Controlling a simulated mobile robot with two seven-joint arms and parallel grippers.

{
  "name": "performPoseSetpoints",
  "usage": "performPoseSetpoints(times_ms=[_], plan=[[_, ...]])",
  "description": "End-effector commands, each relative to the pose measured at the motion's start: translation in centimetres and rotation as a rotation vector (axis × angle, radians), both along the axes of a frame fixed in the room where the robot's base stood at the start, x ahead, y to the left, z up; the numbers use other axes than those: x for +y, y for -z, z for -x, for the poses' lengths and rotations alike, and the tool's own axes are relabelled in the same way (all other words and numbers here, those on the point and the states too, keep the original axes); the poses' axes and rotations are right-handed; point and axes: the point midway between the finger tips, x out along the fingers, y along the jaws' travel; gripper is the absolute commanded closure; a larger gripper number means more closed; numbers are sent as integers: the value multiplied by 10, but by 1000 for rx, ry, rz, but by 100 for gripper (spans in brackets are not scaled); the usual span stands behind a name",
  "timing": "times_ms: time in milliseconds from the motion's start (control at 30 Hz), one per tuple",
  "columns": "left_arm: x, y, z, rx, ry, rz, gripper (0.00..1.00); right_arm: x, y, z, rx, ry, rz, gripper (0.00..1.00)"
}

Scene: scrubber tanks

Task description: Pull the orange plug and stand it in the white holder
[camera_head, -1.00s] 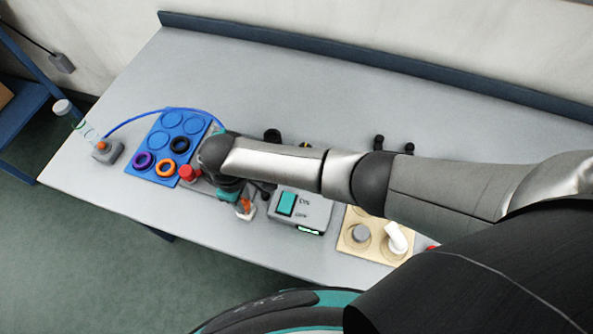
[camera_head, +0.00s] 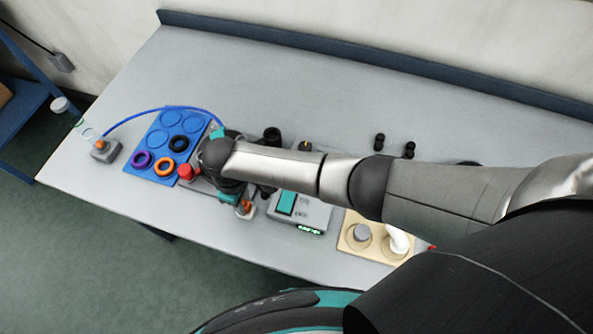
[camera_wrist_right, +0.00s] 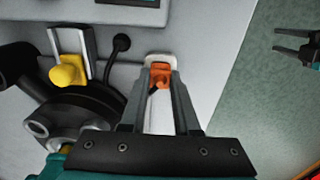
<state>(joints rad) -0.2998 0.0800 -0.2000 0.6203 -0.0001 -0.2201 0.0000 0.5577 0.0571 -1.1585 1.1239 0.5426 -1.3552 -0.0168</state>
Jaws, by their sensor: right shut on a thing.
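The orange plug (camera_wrist_right: 160,73) is between the fingertips of my right gripper (camera_wrist_right: 160,82) in the right wrist view, and the fingers are shut on it. It shows small and orange in the head view (camera_head: 245,206), below my wrist. The white holder (camera_wrist_right: 156,119) lies directly under and around the plug in the right wrist view. Its edge shows beside the plug in the head view (camera_head: 249,213). I cannot tell whether the plug's foot is seated in it. A dark two-fingered gripper, my left (camera_wrist_right: 286,41), is open and empty over the floor.
A switch box (camera_head: 309,213) stands right of the holder. A yellow knob (camera_wrist_right: 68,73) and dark fittings are close left of my fingers in the wrist view. A blue ring tray (camera_head: 134,168), a red knob (camera_head: 186,172) and a wooden tray (camera_head: 349,243) stand nearby.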

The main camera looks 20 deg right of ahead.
Motion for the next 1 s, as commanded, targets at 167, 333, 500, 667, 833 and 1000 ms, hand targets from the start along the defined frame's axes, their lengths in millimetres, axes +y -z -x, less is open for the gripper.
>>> performPoseSetpoints(times_ms=[167, 333, 500, 667, 833, 1000], plan=[[0, 3, 0, 0, 0, 0, 50, 0, 5, 0, -1, 0, -1, 100], [0, 3, 0, 0, 0, 0, 50, 0, 4, 0, 0, 0, 0, 100], [0, 3, 0, 0, 0, 0, 50, 0, 5, 1, 1, 0, -1, 62], [0, 3, 0, 0, 0, 0, 50, 0, 4, 0, 0, 0, 0, 44], [0, 3, 0, 0, 0, 0, 50, 0, 4, 0, 0, 0, 0, 35], [0, 3, 0, 0, 0, 0, 50, 0, 4, 0, 0, 0, 0, 26]])
